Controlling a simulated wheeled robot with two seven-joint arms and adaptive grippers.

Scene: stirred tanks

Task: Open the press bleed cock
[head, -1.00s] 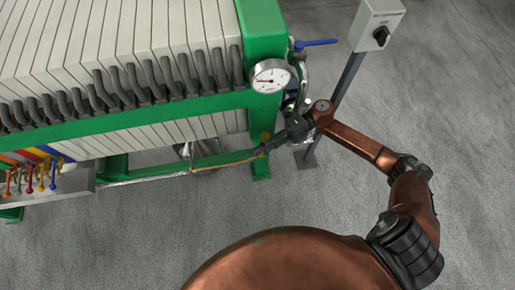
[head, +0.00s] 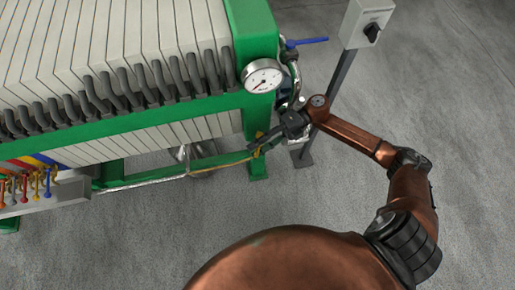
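The filter press (head: 255,20) has a green frame and pale plates and fills the upper left. A round white gauge (head: 262,76) sits on its near right corner, its needle pointing to the lower left. A small yellow part (head: 259,135) shows on the green leg below the gauge; it may be the bleed cock, but I cannot be sure. My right gripper (head: 255,146) reaches in from the right, with its dark fingers at this leg, close to the yellow part. Whether they touch it or are closed is unclear. My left gripper is out of view.
A blue-handled lever (head: 306,42) and piping stand right of the gauge. A grey switch box (head: 366,24) on a post rises behind my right arm. A tray (head: 72,190) with several coloured taps is at the left. The floor in front is clear.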

